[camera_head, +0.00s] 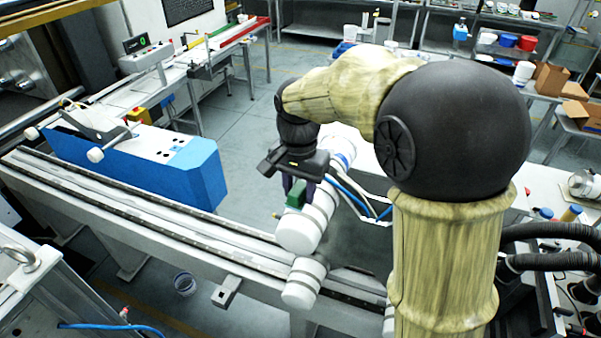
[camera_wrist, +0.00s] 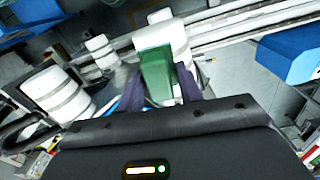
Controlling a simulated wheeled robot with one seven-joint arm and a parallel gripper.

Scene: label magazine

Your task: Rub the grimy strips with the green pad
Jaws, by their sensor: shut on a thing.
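My gripper (camera_head: 297,181) points down above the white rollers, its dark fingers shut on the green pad (camera_head: 296,195). In the wrist view the green pad (camera_wrist: 155,72) sits between the fingers of my gripper (camera_wrist: 161,85). A white roller (camera_head: 298,235) with greyish bands lies just below and beside the pad; I cannot tell whether they touch. A shorter white roller (camera_head: 302,284) with a grey band is nearer the front. In the wrist view, a banded white roller (camera_wrist: 58,92) shows at left. Which bands are the grimy strips is unclear, and my arm hides part of the area.
A long rail bench (camera_head: 180,225) runs from the left toward the rollers. A blue machine housing (camera_head: 150,165) stands behind it. Blue hoses (camera_head: 352,195) pass right of my gripper. A bucket (camera_head: 184,284) is on the floor. Open floor (camera_head: 245,130) lies behind the bench.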

